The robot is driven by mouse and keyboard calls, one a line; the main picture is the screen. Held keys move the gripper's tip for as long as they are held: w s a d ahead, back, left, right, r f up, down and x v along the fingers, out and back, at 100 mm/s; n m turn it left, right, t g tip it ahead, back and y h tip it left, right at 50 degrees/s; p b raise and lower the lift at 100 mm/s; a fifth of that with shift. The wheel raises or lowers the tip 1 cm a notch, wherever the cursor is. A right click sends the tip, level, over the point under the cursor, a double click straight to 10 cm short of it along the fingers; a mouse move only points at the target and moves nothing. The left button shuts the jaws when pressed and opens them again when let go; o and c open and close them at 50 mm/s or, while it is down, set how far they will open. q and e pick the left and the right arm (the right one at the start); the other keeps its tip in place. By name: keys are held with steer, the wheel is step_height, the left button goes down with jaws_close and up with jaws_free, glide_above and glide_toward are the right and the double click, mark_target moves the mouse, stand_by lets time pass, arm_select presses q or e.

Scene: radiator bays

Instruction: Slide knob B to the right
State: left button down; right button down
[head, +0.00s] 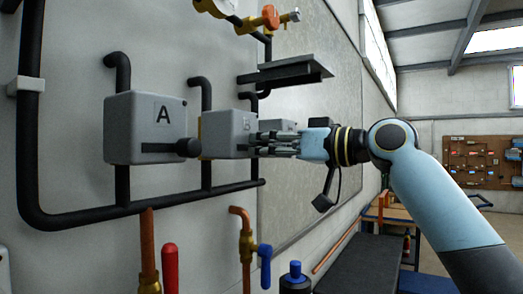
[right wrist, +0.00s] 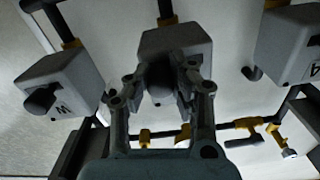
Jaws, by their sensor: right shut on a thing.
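Box B (head: 222,136) is a grey box on the wall pipes, to the right of box A (head: 130,120). My right gripper (head: 266,144) reaches it from the right, with its fingers at the box's front. In the right wrist view, the fingers are closed around the dark round knob B (right wrist: 160,76) on the middle box (right wrist: 155,44). The head view hides most of this knob behind the fingers. My left gripper is in neither view.
Box A's black knob (head: 189,147) sticks out at the right end of its slot. A third box (head: 283,126) stands beyond box B. A dark metal shelf (head: 288,70) juts out above. Copper pipes, a red handle (head: 170,268) and a blue valve handle (head: 265,265) stand below.

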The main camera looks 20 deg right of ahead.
steer(key=c, duration=1.1)
jaws_free()
steer(key=shift+w+d, duration=0.1)
steer(key=shift+d, duration=0.15)
steer(key=shift+v, duration=6)
steer(key=shift+a+r, duration=0.1)
